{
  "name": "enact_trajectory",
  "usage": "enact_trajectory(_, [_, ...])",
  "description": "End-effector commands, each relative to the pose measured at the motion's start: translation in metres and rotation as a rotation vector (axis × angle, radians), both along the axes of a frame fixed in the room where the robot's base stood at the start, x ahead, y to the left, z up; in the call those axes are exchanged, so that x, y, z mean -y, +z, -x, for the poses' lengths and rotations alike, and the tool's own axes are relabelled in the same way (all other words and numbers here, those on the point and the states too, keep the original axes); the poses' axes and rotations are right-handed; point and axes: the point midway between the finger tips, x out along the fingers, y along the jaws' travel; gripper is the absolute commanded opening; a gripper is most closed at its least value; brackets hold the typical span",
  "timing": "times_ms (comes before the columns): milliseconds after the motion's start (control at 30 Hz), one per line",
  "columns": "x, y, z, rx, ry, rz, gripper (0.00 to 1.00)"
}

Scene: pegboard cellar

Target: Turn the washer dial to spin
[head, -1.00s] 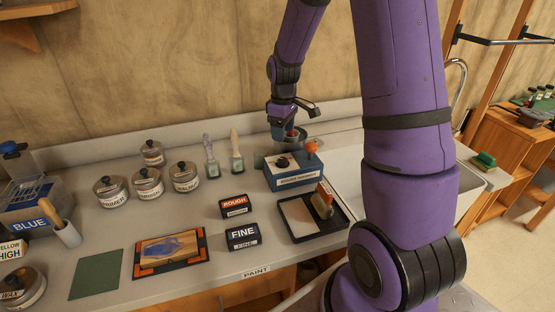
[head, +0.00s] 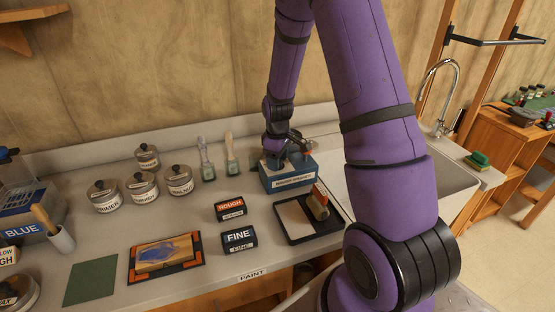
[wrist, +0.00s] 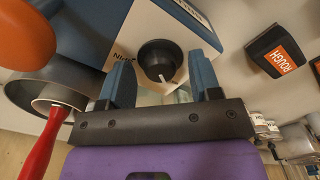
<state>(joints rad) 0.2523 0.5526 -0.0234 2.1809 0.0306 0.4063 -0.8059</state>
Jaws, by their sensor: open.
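The washer is a small blue box with a white top (head: 290,182) on the counter, near the sink. Its black round dial (wrist: 160,60) shows in the wrist view, with a white pointer mark toward the bottom of that picture. A partly seen printed label (wrist: 125,56) lies to the dial's left. In the head view my arm hides the dial. My gripper (wrist: 163,80) is open, its two blue fingers at the left and right of the dial. I cannot tell whether they touch it. My gripper also shows over the washer in the head view (head: 287,156).
An orange ball knob (wrist: 25,35) and a metal cup with a red handle (wrist: 40,145) are close left in the wrist view. A black tray with a brush (head: 310,218) lies in front of the washer; ROUGH (head: 230,208) and FINE (head: 239,240) blocks are to its left.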

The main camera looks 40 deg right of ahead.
Motion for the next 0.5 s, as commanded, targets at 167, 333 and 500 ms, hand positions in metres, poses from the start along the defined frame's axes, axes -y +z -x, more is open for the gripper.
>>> enact_trajectory(167, [0.0000, 0.0002, 0.0000, 0.000, 0.000, 0.000, 0.33])
enact_trajectory(333, [0.0000, 0.0003, 0.0000, 0.000, 0.000, 0.000, 0.09])
enact_trajectory(500, [0.0000, 0.0003, -0.0001, 0.000, -0.011, 0.000, 0.09])
